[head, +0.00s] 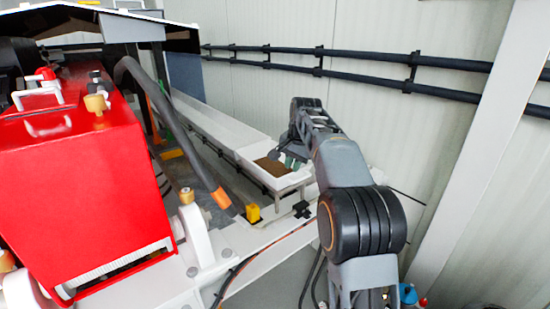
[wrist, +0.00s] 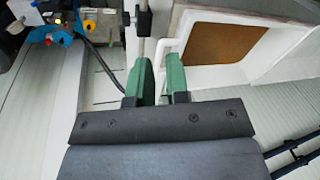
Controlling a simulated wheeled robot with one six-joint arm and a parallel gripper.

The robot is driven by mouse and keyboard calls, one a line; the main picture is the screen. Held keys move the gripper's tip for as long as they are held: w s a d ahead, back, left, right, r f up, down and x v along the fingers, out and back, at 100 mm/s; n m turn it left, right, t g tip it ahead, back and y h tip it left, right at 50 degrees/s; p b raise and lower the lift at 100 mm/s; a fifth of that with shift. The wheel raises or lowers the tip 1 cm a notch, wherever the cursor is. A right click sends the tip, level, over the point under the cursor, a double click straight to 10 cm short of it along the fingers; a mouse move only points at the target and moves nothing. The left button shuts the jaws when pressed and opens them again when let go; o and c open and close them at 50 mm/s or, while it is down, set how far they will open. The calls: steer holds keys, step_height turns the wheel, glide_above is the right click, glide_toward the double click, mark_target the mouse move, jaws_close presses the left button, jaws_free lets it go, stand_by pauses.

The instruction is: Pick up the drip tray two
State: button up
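A white tray with a brown floor, which I take to be drip tray two, stands at the near end of a white trough in the head view; its near wall shows (head: 287,181). In the wrist view its white wall (wrist: 235,72) and a small white handle (wrist: 161,48) at its left side show. My gripper (wrist: 160,58) points at this handle, its two green fingers apart with a narrow gap. The handle lies at or between the fingertips; contact cannot be told. In the head view my gripper (head: 291,161) is over the tray's right side, partly hidden by my arm.
A long white trough (head: 215,118) runs back along the wall beyond the tray. Black pipes (head: 350,78) run along the wall. A red pump housing (head: 85,170) fills the left, with a dark hose (head: 165,110) and a yellow block (head: 253,213) between it and the tray.

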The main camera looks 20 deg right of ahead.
mark_target(293, 176)
steer(key=w+d+r+m+p, duration=0.2)
steer(key=w+d+m+p, duration=0.15)
steer(key=w, duration=0.25)
steer(key=shift+d+b+x, duration=0.15)
steer(key=shift+b+x, duration=0.05)
steer(key=shift+x, duration=2.15)
steer(key=shift+d+b+x, duration=0.2)
steer(key=shift+x, duration=2.15)
steer(key=shift+d+b+x, duration=0.15)
steer(key=shift+b+x, duration=0.05)
steer(key=shift+x, duration=2.15)
steer(key=shift+w, duration=0.1)
jaws_close()
steer(key=shift+r, duration=0.1)
